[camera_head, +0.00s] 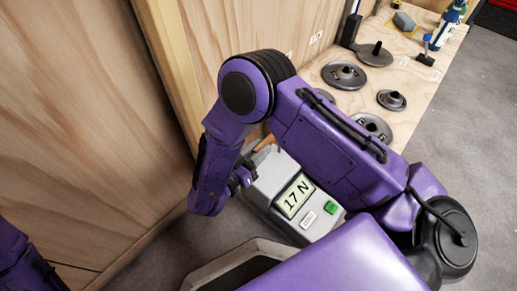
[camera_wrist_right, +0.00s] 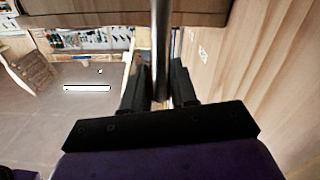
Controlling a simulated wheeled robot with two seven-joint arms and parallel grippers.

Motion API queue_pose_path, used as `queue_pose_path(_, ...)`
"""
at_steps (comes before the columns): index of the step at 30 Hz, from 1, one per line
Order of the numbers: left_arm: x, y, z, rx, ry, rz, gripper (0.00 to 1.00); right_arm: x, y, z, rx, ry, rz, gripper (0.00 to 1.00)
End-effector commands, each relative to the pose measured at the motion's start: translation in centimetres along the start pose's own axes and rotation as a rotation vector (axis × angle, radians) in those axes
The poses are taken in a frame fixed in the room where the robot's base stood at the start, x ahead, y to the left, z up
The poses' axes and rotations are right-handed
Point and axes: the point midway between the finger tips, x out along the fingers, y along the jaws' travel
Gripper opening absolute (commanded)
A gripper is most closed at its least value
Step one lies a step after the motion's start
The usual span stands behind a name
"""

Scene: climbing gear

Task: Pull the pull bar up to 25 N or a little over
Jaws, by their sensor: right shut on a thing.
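The force gauge (camera_head: 267,180) is a grey box with a tilted display (camera_head: 294,197) that reads 17 N. A green button (camera_head: 331,208) and a pale button (camera_head: 308,220) sit below the display. My right gripper (camera_head: 243,174) is beside the gauge's left side, largely hidden by my own arm. In the right wrist view its dark fingers (camera_wrist_right: 160,82) are shut on a grey metal bar (camera_wrist_right: 161,45), which looks like the pull bar. Its ends are not clear. My left gripper is out of view; only a piece of that arm shows at lower left.
A plywood bench (camera_head: 412,115) at upper right carries several dark round weights (camera_head: 344,75), a brush (camera_head: 427,52) and a blue-and-white bottle (camera_head: 447,24). A wooden wall (camera_head: 75,120) stands close on the left. Grey floor (camera_head: 455,140) is clear at right.

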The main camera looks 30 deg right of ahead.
Motion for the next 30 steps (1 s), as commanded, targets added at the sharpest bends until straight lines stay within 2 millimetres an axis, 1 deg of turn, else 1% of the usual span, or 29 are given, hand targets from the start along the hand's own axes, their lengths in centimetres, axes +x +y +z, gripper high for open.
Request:
queue_pose_path(1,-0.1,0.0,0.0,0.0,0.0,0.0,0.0,0.1,0.0,-0.2,0.005,0.004,0.003,0.0)
queue_pose_path(8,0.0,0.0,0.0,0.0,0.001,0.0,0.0,0.1,-0.1,-0.1,0.006,0.004,0.003,0.0)
queue_pose_path(30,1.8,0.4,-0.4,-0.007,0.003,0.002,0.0,0.1,-0.7,3.0,0.005,0.004,0.002,0.0)
